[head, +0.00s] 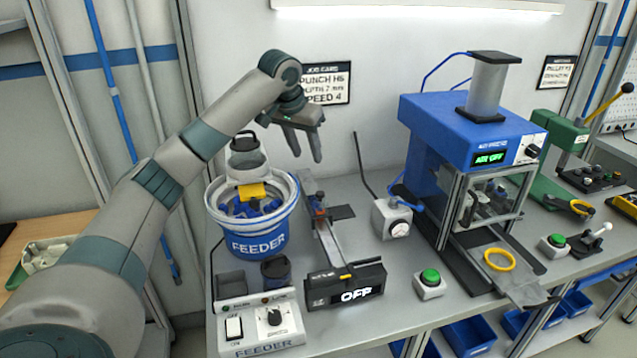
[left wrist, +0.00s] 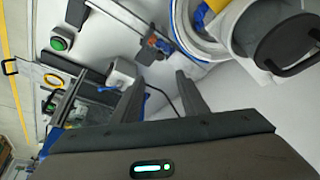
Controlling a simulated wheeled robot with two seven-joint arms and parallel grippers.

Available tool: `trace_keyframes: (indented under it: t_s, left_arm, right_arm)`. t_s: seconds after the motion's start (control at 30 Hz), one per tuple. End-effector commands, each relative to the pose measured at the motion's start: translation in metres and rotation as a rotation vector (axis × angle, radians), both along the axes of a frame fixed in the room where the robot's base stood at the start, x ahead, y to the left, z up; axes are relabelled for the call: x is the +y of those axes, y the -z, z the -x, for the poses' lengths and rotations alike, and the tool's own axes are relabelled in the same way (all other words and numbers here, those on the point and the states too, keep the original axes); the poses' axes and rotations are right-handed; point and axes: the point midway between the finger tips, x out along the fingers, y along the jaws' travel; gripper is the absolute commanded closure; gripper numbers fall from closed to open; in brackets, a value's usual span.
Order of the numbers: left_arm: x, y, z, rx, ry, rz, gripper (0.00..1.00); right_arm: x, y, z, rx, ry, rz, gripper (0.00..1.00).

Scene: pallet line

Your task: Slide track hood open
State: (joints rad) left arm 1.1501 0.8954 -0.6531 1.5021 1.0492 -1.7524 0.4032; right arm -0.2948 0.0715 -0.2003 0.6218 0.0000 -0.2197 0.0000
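The narrow grey track (head: 329,240) runs from beside the blue feeder bowl (head: 258,243) to a black box reading OFF (head: 345,287). A small red and blue fitting (head: 320,214) sits near its far end. I cannot tell clearly which part is the track hood. The track also shows at the top of the left wrist view (left wrist: 128,18). My left gripper (head: 305,157) is in the air above and behind the track's far end, fingers pointing down, apart and empty. Its fingers show apart in the left wrist view (left wrist: 160,90). My right gripper is not in view.
A dial box (head: 392,218) and the blue press (head: 450,130), reading AIR OFF, stand right. The feeder control box (head: 262,325) and green button (head: 430,277) are in front.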

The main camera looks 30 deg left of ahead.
Motion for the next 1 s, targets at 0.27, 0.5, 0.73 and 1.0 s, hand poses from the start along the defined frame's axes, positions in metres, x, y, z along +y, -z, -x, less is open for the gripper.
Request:
trace_keyframes:
  t_s: [0.27, 0.5, 0.73, 1.0]
  left_arm:
    - [0.001, -0.001, 0.000, 0.000, -0.001, 0.000, 0.60]
    - [0.001, 0.001, -0.001, 0.000, -0.001, 0.000, 0.60]
    - [0.001, 0.017, -0.007, 0.003, -0.002, 0.000, 0.60]
    - [0.002, 0.056, -0.023, 0.004, -0.002, 0.000, 0.60]
  right_arm:
    - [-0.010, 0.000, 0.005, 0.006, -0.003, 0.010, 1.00]
    - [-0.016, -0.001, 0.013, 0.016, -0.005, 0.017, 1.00]
    - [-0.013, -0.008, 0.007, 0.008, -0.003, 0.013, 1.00]
    - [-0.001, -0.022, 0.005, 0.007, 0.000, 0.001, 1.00]
